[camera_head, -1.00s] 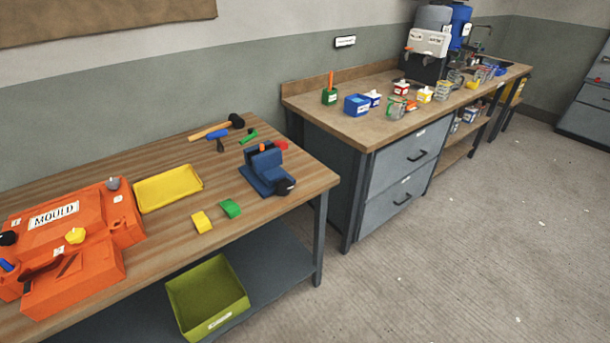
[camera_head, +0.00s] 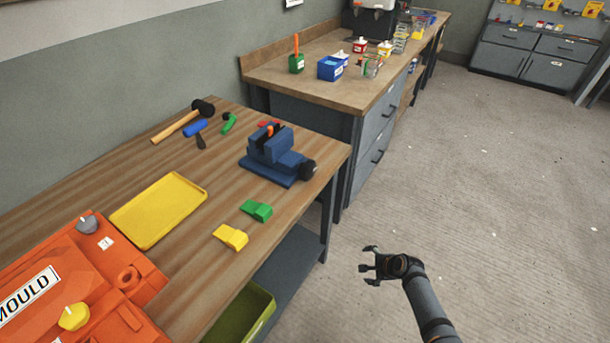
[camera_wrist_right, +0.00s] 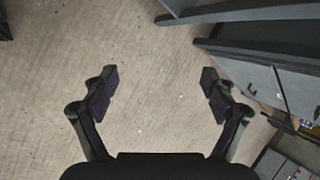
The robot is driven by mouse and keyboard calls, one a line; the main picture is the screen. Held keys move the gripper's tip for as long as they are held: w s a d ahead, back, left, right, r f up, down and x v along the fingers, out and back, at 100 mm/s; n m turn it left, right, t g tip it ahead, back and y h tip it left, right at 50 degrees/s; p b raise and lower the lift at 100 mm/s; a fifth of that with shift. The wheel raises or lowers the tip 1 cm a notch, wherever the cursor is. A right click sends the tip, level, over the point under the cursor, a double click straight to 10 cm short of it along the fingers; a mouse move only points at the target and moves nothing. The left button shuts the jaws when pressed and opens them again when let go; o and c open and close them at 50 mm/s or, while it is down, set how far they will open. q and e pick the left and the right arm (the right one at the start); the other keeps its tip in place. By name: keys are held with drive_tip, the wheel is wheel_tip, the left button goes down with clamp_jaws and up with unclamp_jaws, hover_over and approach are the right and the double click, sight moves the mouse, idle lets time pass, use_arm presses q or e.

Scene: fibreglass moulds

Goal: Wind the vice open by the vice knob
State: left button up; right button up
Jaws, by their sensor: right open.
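The blue vice (camera_head: 271,155) stands on the wooden workbench near its right end. Its dark round vice knob (camera_head: 307,168) is on the right side, facing the bench's edge. An orange piece shows between the vice jaws. My right gripper (camera_head: 367,265) is open and empty over the floor, below and to the right of the vice, apart from it. In the right wrist view, its two fingers (camera_wrist_right: 160,88) are spread wide with only floor between them. My left gripper is not in view.
On the workbench (camera_head: 75,205) are a yellow tray (camera_head: 160,209), green wedge (camera_head: 257,210), yellow wedge (camera_head: 230,237), hammer (camera_head: 183,120) and orange mould (camera_head: 75,290). A second bench (camera_head: 270,68) with drawers stands behind. The floor to the right is clear.

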drive_tip(key=w+a+r+m+t+y+b, duration=0.1)
drive_tip(key=w+a+r+m+t+y, duration=0.2)
drive_tip(key=w+r, duration=0.6)
drive_tip(key=m+g+y+b, duration=0.1)
drive_tip(key=m+y+b, duration=0.1)
drive_tip(key=m+y, duration=0.4)
approach(312, 168)
drive_tip(key=x, duration=1)
drive_tip(key=shift+w+b, duration=0.1)
drive_tip(key=shift+b, duration=0.25)
drive_tip(key=shift+w+a+f, duration=0.2)
drive_tip(key=shift+a+f, duration=0.05)
drive_tip(key=shift+a, duration=0.1)
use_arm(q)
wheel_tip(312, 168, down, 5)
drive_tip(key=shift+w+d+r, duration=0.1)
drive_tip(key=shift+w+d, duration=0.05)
use_arm(e)
drive_tip(key=shift+c, duration=0.4)
